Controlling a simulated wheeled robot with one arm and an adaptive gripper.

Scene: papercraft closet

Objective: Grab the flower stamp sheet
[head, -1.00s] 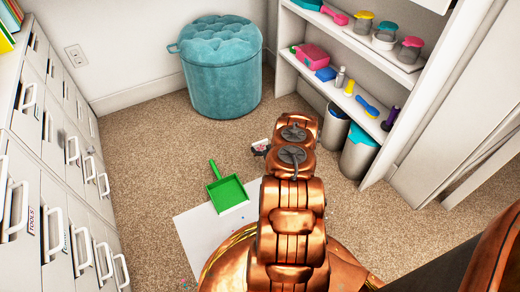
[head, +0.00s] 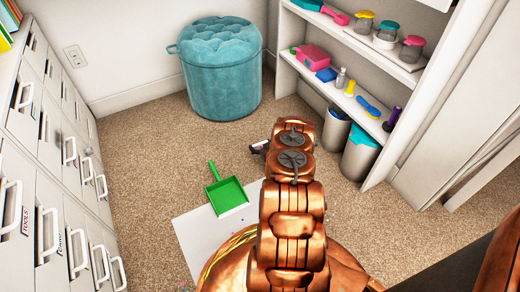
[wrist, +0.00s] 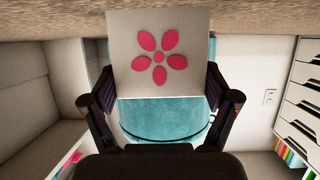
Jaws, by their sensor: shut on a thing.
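The flower stamp sheet (wrist: 185,25) is a pale, flat square with a pink five-petal flower, seen in the wrist view. My gripper (wrist: 160,84) is shut on it, one dark finger against each side edge of its lower part. In the head view only a small dark part of my gripper (head: 259,147) shows past the copper arm. The sheet is hidden there.
A green dustpan (head: 227,194) lies on a white sheet (head: 192,232) on the carpet. A teal ottoman (head: 222,75) stands at the back wall. White drawers (head: 55,180) line the left, and shelves (head: 340,95) with bins below stand right.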

